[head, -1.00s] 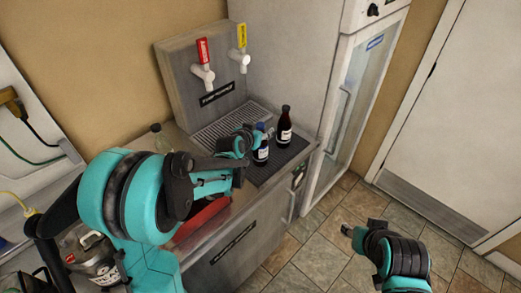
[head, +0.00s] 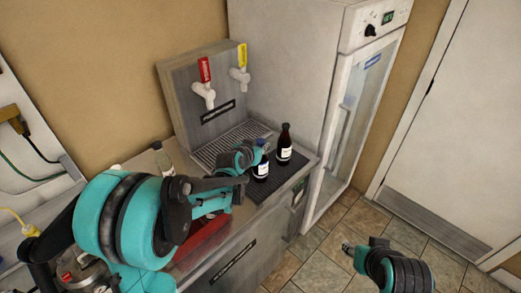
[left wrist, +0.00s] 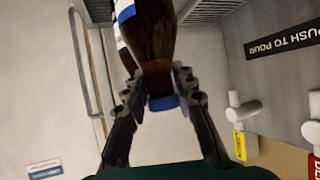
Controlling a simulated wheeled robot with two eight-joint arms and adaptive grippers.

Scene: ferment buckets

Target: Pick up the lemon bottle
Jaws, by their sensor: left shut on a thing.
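A dark brown bottle with a blue cap and a white label (head: 261,170) stands upright on the dark mat of the counter. Its label is too small to read, so I cannot tell whether it is the lemon one. My left gripper (head: 258,152) is shut around its neck, just below the cap. The left wrist view shows both fingers on the neck of this bottle (left wrist: 153,40), with the blue cap between them. A second dark bottle with a dark cap (head: 284,147) stands close by on the right. My right gripper (head: 348,248) is low at right, away from the counter; its fingers are unclear.
A tap tower with a red-handled tap (head: 205,85) and a yellow-handled tap (head: 241,68) stands behind the drip grate (head: 228,144). A clear bottle (head: 162,158) stands at the counter's left. A glass-door fridge (head: 355,105) rises at right. Tiled floor lies open in front.

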